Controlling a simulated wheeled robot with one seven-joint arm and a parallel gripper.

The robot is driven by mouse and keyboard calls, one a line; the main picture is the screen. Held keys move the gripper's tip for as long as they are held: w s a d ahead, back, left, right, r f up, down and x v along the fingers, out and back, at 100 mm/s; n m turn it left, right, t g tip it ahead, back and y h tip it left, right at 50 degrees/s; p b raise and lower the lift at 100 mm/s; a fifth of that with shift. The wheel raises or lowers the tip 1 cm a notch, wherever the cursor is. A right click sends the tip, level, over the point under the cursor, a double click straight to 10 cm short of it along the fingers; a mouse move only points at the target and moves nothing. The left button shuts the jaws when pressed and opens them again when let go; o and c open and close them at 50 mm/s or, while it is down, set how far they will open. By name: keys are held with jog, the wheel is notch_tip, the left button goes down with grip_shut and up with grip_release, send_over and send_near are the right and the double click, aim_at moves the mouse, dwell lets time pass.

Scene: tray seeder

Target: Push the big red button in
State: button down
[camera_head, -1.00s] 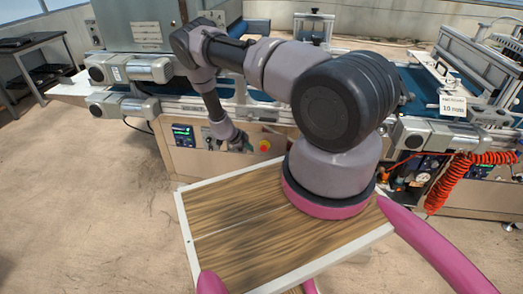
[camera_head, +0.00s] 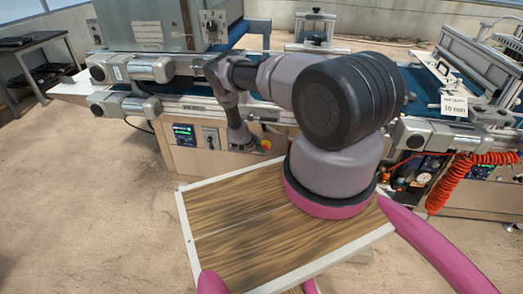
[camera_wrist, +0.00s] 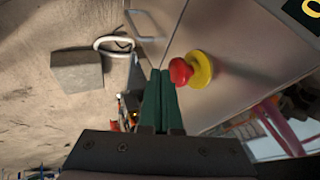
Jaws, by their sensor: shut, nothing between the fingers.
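The big red button (camera_wrist: 180,71) is a round red knob on a yellow base (camera_wrist: 200,68), mounted on the machine's front panel. In the wrist view it sits just right of and beyond the fingertips. My gripper (camera_wrist: 160,74) is shut and empty, its two green fingers together. A gap seems to show between fingertips and button; whether they touch I cannot tell. In the head view the button (camera_head: 265,145) shows at the right of my gripper (camera_head: 254,146), partly hidden behind it.
The machine's front panel carries a display (camera_head: 184,134) and a switch plate (camera_head: 210,137) left of the arm. An orange coiled hose (camera_head: 455,185) hangs at the right. Floor is open at the left.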

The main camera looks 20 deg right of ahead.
jog(key=shift+w+d, duration=0.2)
jog(key=shift+w, duration=0.05)
jog(key=shift+w+d, duration=0.1)
